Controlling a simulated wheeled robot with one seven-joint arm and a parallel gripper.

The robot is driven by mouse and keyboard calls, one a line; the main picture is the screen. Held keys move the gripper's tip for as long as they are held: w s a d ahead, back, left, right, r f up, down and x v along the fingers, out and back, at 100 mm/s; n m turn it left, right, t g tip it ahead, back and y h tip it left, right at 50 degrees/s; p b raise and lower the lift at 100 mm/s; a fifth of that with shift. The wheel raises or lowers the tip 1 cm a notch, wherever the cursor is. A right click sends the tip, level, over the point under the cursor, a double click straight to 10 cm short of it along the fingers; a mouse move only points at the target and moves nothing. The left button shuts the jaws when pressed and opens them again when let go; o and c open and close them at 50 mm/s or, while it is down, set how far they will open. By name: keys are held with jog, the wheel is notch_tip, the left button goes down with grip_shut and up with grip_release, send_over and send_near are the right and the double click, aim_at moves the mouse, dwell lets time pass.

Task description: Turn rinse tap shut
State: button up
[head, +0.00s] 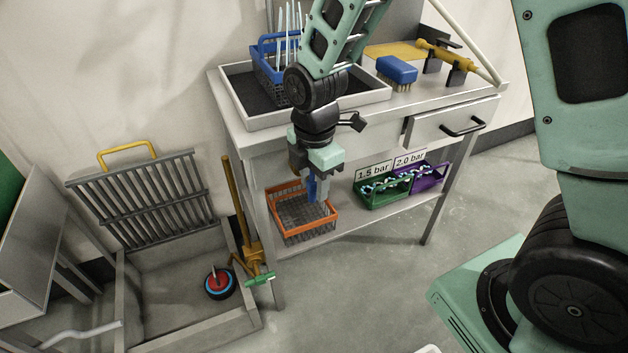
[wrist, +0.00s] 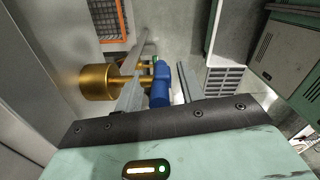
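A brass standpipe (head: 234,200) stands by the left end of the bench, with a green lever (head: 262,281) on its low tap fitting. In the wrist view a brass cylinder (wrist: 98,82) is left of my fingers, with smaller brass parts and a green end (wrist: 155,59) beyond. My gripper (head: 316,190) points down in front of the bench, higher than the green lever and to its right in the head view. Its fingers (wrist: 161,90) are apart. A blue piece (wrist: 160,88) shows between them, with a gap on its right side; I cannot tell whether they touch it.
The bench (head: 375,118) carries a tray, blue rack and blue brush (head: 396,70). An orange basket (head: 303,236) and green and purple bins (head: 382,193) sit on its shelf. A floor basin with a grate (head: 140,200) and a red-blue round object (head: 220,283) are left.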

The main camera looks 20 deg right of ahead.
grip_shut()
